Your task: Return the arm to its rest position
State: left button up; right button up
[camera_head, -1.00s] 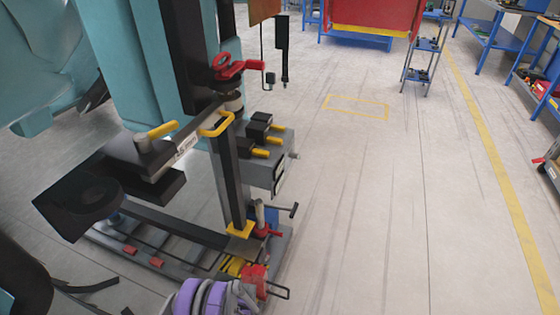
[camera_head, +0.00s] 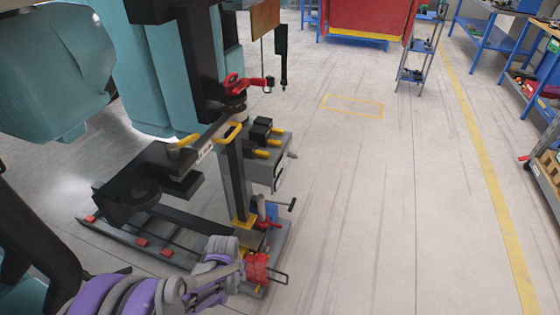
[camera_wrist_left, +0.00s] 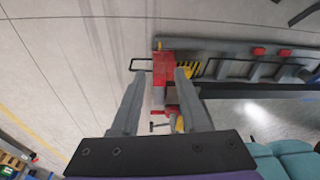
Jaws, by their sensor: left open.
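My left arm, purple and grey, comes in at the bottom of the head view. Its gripper (camera_head: 236,270) points right toward a red block (camera_head: 258,268) at the foot of a dark machine stand. In the left wrist view the two grey fingers of the left gripper (camera_wrist_left: 160,74) are spread apart with nothing held between them. The red block (camera_wrist_left: 163,66) shows beyond the fingers, and I cannot tell whether they are touching it. My right gripper is in neither view.
The dark machine stand (camera_head: 236,185) has yellow handles and a red clamp (camera_head: 240,82). Its base rail (camera_head: 150,245) carries red blocks. A teal machine body (camera_head: 165,70) rises behind. Open grey floor (camera_head: 380,200) lies to the right, with a shelf cart (camera_head: 417,60) and blue workbenches (camera_head: 490,40) farther off.

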pick_arm(q)
jog(key=s+a+r+n+t+p, duration=0.1)
jog(key=s+r+p, duration=0.6)
jog(key=r, duration=1)
jog(key=s+a+r+n+t+p, duration=0.1)
jog(key=s+r+p, duration=0.5)
jog(key=s+r, duration=0.7)
notch_tip(320, 180, up, 4)
jog(key=shift+s+a+f+t+p, duration=0.15)
jog(key=shift+a+t+p, duration=0.25)
jog(key=shift+a+t, duration=0.35)
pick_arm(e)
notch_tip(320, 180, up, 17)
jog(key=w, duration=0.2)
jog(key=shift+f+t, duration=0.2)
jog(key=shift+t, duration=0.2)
